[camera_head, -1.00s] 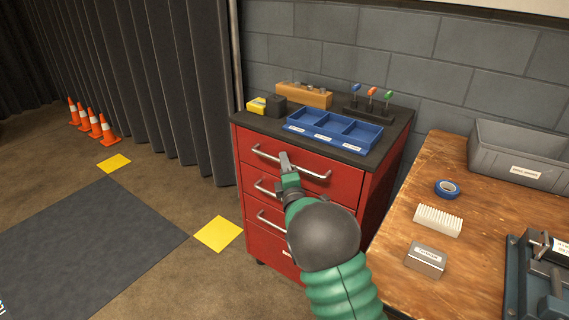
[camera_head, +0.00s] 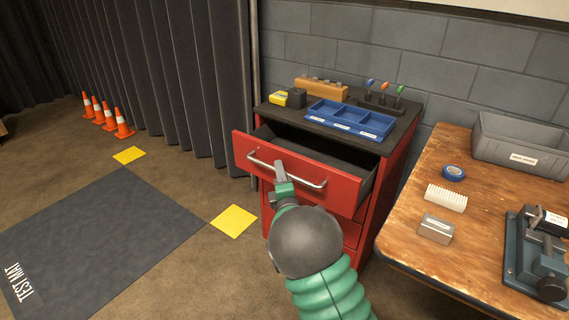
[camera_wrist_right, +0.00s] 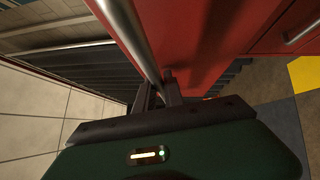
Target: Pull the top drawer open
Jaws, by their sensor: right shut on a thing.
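The red top drawer (camera_head: 335,190) of the red cabinet stands pulled out, and its dark inside shows behind the front. Its silver bar handle (camera_head: 310,183) runs across the drawer front. My right gripper (camera_head: 280,172) is shut on the handle, left of its middle. In the right wrist view the gripper's fingers (camera_wrist_right: 160,90) meet the silver handle (camera_wrist_right: 130,35) close to the red drawer front (camera_wrist_right: 190,40). The lower drawers are partly hidden by my right arm and the open drawer. My left gripper is not in view.
A wooden bench (camera_head: 420,220) stands close on the right. The floor left of the cabinet is open, with a grey mat (camera_head: 100,230).

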